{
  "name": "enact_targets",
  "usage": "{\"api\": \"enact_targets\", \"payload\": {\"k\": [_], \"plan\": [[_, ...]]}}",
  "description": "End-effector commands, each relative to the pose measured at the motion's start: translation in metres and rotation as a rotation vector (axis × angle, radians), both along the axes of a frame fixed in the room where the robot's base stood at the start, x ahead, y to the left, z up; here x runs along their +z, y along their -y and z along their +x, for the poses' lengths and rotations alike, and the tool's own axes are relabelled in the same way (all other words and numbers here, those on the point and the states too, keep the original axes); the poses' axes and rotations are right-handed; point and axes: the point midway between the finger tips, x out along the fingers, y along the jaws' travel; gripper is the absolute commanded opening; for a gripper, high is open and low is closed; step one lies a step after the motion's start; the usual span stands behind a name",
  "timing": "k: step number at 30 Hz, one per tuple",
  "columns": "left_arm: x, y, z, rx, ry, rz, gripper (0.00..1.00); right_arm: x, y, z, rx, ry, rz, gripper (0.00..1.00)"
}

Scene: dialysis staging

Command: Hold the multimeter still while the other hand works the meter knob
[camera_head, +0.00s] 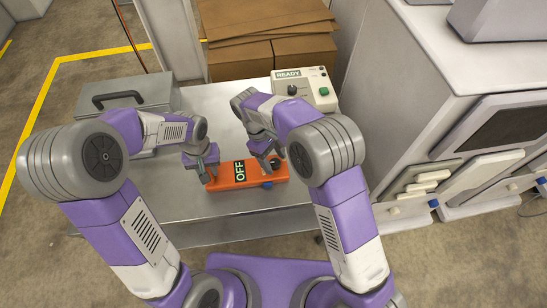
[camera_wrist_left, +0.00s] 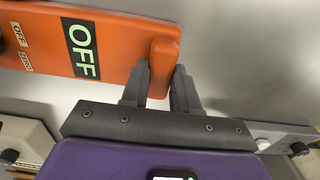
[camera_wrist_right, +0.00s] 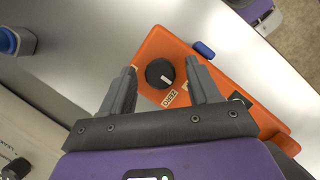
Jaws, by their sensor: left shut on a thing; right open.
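The orange multimeter (camera_head: 224,180) lies on the metal table, its display reading OFF. The display also shows in the left wrist view (camera_wrist_left: 80,47). My left gripper (camera_head: 207,176) is shut on the raised orange end (camera_wrist_left: 163,65) of the meter, one finger on each side. My right gripper (camera_head: 269,163) is open above the other end of the meter. In the right wrist view, the black knob (camera_wrist_right: 160,73) with its white mark lies between the open right fingers (camera_wrist_right: 163,82), with labels including ZERO beside it. Whether the fingers touch the knob cannot be told.
The steel table (camera_head: 190,212) has bare room in front of the meter. A grey case (camera_head: 125,100) stands at the back left, and a pale READY box (camera_head: 318,88) with a green button at the back right. Cardboard (camera_head: 240,60) is stacked behind the table.

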Motion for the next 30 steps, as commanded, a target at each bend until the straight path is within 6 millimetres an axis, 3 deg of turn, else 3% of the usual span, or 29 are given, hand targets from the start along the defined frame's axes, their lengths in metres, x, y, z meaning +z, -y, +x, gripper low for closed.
{"api": "enact_targets", "payload": {"k": [2,12,22,30], "plan": [[0.0002,0.0001,0.0002,0.0,0.001,0.0,0.0,0.0001,0.0,0.0,0.0,0.0,0.0,0.57],[0.0003,0.0001,0.0002,0.0,0.001,-0.001,0.0,0.0003,-0.0002,0.0,0.0,0.0,0.0,0.05],[0.0003,0.0001,0.0002,0.0,0.001,-0.001,0.0,0.0003,0.0004,0.0004,-0.051,0.0,0.0,0.05],[0.0003,0.0001,0.0002,0.0,0.001,-0.001,0.0,0.0003,0.001,0.0015,-0.228,-0.001,0.002,0.05]]}}
